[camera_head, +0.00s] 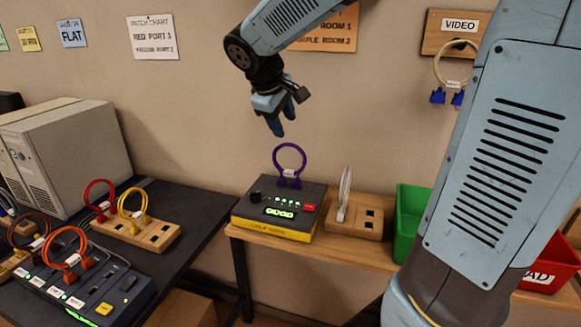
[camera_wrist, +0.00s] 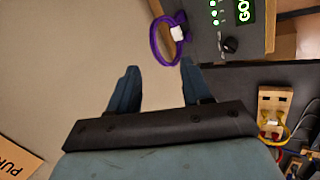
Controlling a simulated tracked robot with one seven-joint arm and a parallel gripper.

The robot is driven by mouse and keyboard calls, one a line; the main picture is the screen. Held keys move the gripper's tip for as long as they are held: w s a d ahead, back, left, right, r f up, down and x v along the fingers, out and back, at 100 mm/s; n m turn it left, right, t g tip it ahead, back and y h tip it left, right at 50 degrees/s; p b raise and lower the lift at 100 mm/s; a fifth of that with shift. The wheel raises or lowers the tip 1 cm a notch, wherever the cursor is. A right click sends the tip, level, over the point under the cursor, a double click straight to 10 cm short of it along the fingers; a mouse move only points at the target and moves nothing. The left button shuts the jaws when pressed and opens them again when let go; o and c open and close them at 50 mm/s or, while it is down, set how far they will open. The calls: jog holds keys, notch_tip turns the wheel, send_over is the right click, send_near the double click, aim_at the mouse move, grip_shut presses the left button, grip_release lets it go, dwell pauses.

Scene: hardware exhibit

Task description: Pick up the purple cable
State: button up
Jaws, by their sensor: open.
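The purple cable (camera_head: 289,148) is a loop standing upright on top of the dark cable tester box (camera_head: 262,221), with both ends at the box's top. A small white tag is on the loop near its base. My gripper (camera_head: 276,128) is open and empty, above and slightly left of the loop in the head view. The tester box (camera_wrist: 215,50) shows at the upper right there.
A wooden block (camera_head: 355,219) with a white loop stands right of the tester, then a green bin (camera_head: 410,213) and red bin (camera_head: 548,266). Red and yellow cables stand on a wooden block (camera_head: 150,237) on the dark left table. The wall lies close behind.

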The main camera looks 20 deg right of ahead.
aim_at(290, 145)
jog(key=shift+n, duration=0.4)
jog(key=x, duration=0.3)
jog(key=w+x, duration=0.1)
jog(key=x, duration=0.2)
jog(key=w+a+x, duration=0.1)
jog(key=x, duration=0.2)
jog(key=shift+r, duration=0.1)
jog(key=shift+d+x, duration=0.1)
jog(key=shift+x, duration=1.25)
jog(key=shift+d+x, duration=0.15)
jog(key=shift+x, duration=1.2)
jog(key=shift+s, duration=0.15)
jog(key=shift+c, duration=0.2)
grip_shut()
